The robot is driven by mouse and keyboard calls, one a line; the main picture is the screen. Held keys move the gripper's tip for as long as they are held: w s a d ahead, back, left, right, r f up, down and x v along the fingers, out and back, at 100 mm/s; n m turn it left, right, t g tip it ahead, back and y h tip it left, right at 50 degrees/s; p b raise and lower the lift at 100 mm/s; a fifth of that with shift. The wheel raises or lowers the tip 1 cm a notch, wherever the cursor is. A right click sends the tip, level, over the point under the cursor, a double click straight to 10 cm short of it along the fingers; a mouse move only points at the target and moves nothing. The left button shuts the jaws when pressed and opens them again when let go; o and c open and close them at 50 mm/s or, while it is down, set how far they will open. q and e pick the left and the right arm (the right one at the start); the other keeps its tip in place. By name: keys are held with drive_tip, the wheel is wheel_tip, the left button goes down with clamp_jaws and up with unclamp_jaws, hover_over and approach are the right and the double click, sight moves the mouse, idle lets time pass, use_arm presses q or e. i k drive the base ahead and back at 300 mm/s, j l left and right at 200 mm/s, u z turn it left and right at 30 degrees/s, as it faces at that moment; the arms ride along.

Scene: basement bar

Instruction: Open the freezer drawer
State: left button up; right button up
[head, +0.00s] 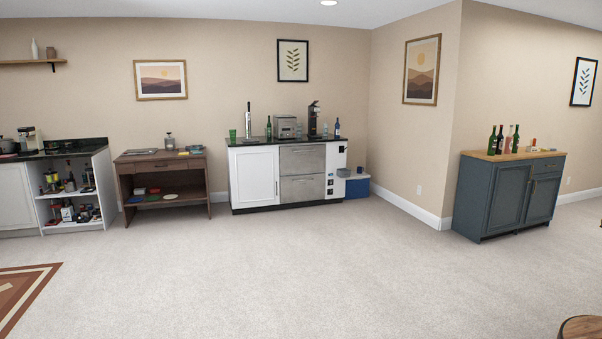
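A white bar unit with a dark countertop stands against the back wall, some way ahead across the carpet. Its middle holds two stacked stainless drawer fronts, an upper drawer (302,159) and a lower drawer (302,188). Both look shut. I cannot tell from here which one is the freezer drawer. A white door (254,177) is left of the drawers, and a narrow white panel (336,172) with small dark fittings is right of them. Neither of my grippers shows in the head view.
Open carpet (290,265) lies before the bar unit. A brown wooden table (162,165) and open white shelves stand left. A blue box (357,187) is right of the unit. A blue-grey cabinet (508,195) stands right, a round wooden top (582,328) at bottom right.

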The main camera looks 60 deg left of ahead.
sight(296, 187)
drive_tip(key=u, duration=1.55)
